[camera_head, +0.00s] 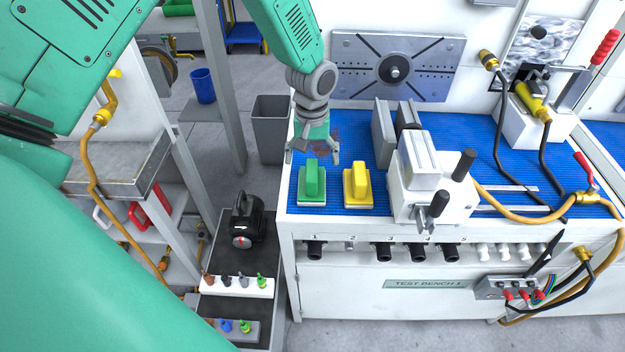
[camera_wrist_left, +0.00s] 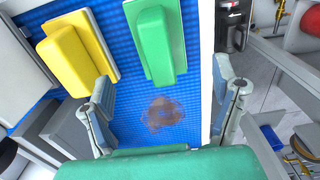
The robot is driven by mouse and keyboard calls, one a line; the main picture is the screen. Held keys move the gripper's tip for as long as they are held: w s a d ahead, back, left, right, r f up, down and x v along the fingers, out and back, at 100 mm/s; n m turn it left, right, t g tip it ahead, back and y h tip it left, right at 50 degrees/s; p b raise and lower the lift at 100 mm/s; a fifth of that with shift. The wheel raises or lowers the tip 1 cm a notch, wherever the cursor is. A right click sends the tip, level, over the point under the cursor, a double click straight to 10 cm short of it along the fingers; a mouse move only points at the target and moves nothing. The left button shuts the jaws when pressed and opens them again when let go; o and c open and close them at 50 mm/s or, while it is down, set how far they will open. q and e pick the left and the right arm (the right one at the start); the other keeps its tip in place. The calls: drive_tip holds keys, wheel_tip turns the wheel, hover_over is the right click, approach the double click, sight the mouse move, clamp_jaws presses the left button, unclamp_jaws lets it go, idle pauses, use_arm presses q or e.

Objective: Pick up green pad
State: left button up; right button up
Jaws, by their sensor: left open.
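The green pad (camera_head: 312,184) lies on the blue mat (camera_head: 272,345) of the test bench, near its left front corner. It also shows at the top of the left wrist view (camera_wrist_left: 158,42), with a raised block handle. The yellow pad (camera_head: 357,186) lies to its right and also shows in the left wrist view (camera_wrist_left: 75,52). My left gripper (camera_head: 312,157) is open and empty, just behind the green pad and above the bench. In the left wrist view its fingers (camera_wrist_left: 163,100) stand wide apart with a brown stain on the mat between them. My right gripper is not in view.
A white clamp fixture (camera_head: 425,180) stands right of the yellow pad. A metal plate (camera_head: 398,66) is on the wall behind. A grey bin (camera_head: 271,130) and a black device (camera_head: 245,220) are left of the bench. The bench's left edge is close to the green pad.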

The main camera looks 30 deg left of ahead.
sight(312, 169)
use_arm(q)
drive_tip(key=f, duration=0.4)
drive_tip(key=f+p, duration=0.1)
drive_tip(key=shift+s+d+f, duration=0.15)
drive_tip(key=shift+s+f, duration=0.1)
drive_tip(key=shift+f, duration=0.75)
drive_tip(key=c, duration=1.3)
